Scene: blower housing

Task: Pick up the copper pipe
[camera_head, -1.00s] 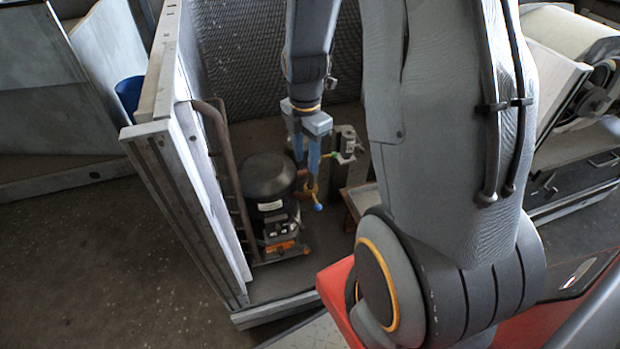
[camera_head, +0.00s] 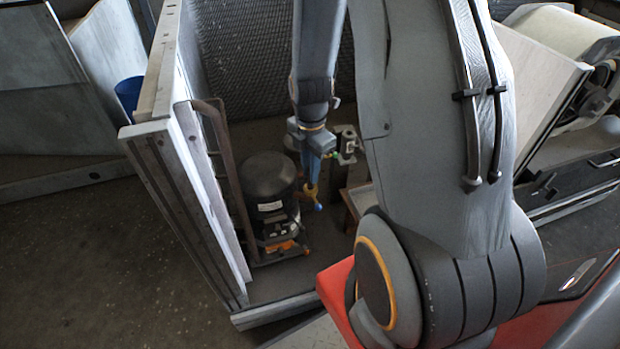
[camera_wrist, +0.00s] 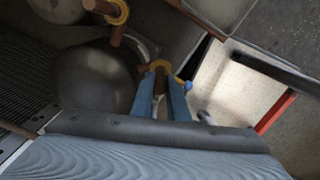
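My gripper (camera_head: 312,180) points down beside the black compressor. In the wrist view its two blue fingers (camera_wrist: 160,80) stand apart, one on each side of a short copper pipe (camera_wrist: 160,104). A yellow collar sits at the pipe's end, with a blue knob (camera_wrist: 188,86) to its right. A gap shows between the fingers, and I cannot tell whether either one touches the pipe. In the head view the fingers hide most of the pipe, while the yellow fitting (camera_head: 311,193) and blue knob show below them.
The black compressor (camera_head: 268,176) stands close left of my gripper; it also shows in the wrist view (camera_wrist: 95,80). A metal panel frame (camera_head: 185,190) with a brown pipe rises farther left. A mesh wall (camera_head: 245,60) is behind.

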